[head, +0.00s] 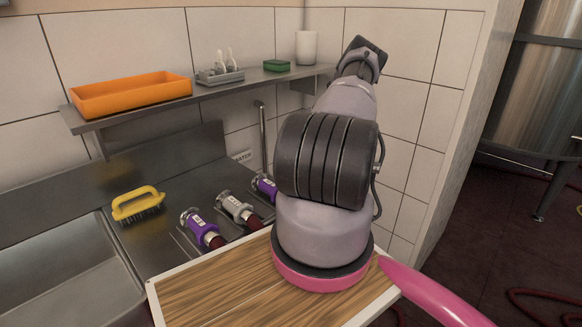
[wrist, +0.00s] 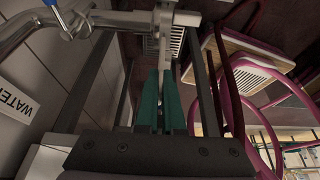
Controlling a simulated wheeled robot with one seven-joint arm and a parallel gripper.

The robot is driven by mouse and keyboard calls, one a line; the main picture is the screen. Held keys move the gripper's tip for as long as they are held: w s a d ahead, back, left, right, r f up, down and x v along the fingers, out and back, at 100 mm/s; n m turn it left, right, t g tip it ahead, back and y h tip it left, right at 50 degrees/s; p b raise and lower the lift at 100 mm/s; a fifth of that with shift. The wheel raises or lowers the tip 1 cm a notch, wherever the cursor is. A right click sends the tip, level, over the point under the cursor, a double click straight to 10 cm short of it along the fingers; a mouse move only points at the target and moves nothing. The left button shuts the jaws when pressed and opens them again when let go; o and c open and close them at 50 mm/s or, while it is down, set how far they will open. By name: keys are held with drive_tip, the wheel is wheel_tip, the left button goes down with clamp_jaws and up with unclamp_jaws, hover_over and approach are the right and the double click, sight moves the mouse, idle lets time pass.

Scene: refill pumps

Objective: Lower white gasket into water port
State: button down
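The white gasket is not clearly visible in either view. The water port cannot be made out; a WATER label (head: 242,156) is on the tiled wall behind an upright metal pipe (head: 263,135), and it also shows at the left of the wrist view (wrist: 14,101). My gripper (wrist: 160,76) has two teal fingers close together with a narrow dark gap between them. A pale grey upright part shows just beyond the fingertips; whether they touch or hold it is unclear. In the head view my arm hides the gripper.
Purple and grey pump bodies (head: 238,209) lie on the steel counter beside a yellow brush (head: 138,204) and sink (head: 62,275). A shelf above holds an orange tray (head: 132,95), green sponge (head: 277,66) and white cup (head: 306,47). A blue-handled pipe (wrist: 62,22) stands near my gripper.

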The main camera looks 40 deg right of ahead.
drive_tip(key=shift+f, duration=3.6)
drive_tip(key=shift+s+a+f, duration=0.1)
drive_tip(key=shift+s+f, duration=0.1)
drive_tip(key=shift+f, duration=0.3)
drive_tip(key=shift+s+a+f, duration=0.1)
drive_tip(key=shift+s+f, duration=0.1)
drive_tip(key=shift+f, duration=0.3)
drive_tip(key=c, duration=1)
unclamp_jaws()
drive_tip(key=v, duration=1.2)
drive_tip(key=shift+w+r, duration=0.35)
drive_tip(key=shift+r, duration=0.1)
